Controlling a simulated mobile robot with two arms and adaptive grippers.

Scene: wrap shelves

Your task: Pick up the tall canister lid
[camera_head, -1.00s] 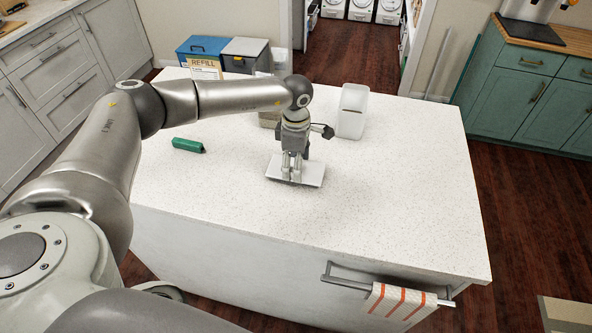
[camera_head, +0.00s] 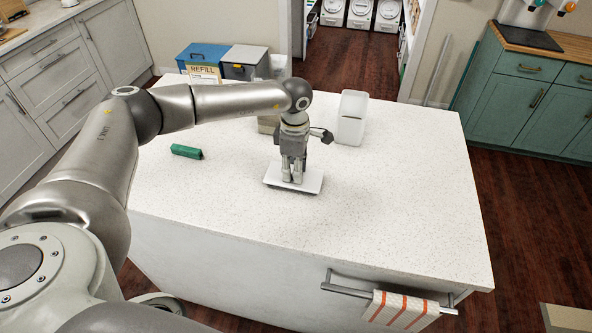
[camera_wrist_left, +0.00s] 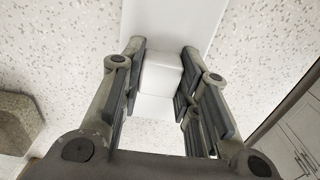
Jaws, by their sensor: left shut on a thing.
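The tall canister lid (camera_head: 311,183) is a flat white rectangular plate with a white block-shaped knob (camera_wrist_left: 161,74). It lies level at the middle of the white counter; I cannot tell whether it touches the counter or is slightly above it. My left gripper (camera_head: 292,178) points straight down over the lid, its fingers on the knob. In the left wrist view the two pads (camera_wrist_left: 160,82) sit on either side of the knob, shut on it. A tall white canister (camera_head: 349,125) stands behind and to the right. My right gripper is not in view.
A green object (camera_head: 186,152) lies on the speckled counter (camera_head: 400,200) to the left. A beige object (camera_head: 268,124) is partly hidden behind my arm. Blue (camera_head: 200,56) and grey (camera_head: 245,62) boxes stand at the back. The counter's right and front are clear.

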